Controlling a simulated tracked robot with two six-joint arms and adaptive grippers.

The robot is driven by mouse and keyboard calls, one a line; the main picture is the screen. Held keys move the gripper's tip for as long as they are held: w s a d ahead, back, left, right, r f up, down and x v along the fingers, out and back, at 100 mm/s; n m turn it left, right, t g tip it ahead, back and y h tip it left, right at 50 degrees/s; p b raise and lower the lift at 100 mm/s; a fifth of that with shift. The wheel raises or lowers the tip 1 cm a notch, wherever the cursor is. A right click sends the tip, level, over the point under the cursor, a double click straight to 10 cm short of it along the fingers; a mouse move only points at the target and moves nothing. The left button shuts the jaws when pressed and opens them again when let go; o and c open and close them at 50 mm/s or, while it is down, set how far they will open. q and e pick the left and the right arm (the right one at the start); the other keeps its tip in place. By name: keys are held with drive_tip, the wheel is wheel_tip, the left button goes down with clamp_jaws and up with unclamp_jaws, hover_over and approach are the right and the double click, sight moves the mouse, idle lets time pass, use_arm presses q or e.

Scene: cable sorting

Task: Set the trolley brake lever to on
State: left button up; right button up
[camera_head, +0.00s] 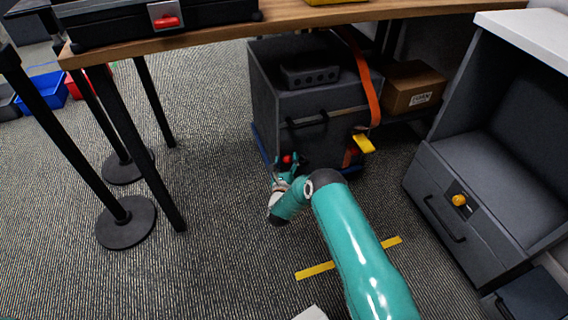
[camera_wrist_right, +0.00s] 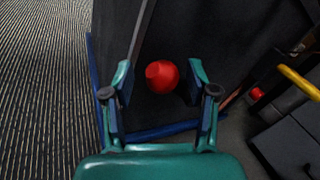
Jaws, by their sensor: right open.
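The trolley (camera_head: 310,110) is a dark grey box on a blue base under the wooden table. A red knob (camera_head: 287,159) shows low on its front, at the left; I take it to be the brake lever's end. My right gripper (camera_head: 288,178) is at this knob. In the right wrist view the red knob (camera_wrist_right: 162,76) lies between and just beyond the two open fingers of my right gripper (camera_wrist_right: 160,92), with a gap on both sides. The lever's shaft is hidden. My left gripper is not in view.
An orange strap (camera_head: 366,80) with a yellow end (camera_head: 363,143) hangs at the trolley's right. A cardboard box (camera_head: 410,88) sits behind it. A grey cabinet (camera_head: 480,190) stands at the right. Black posts (camera_head: 128,212) stand at the left.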

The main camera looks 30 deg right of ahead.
clamp_jaws()
drive_tip(key=shift+w+a, duration=0.1)
drive_tip(key=shift+a, duration=0.25)
drive_tip(key=shift+r, duration=0.15)
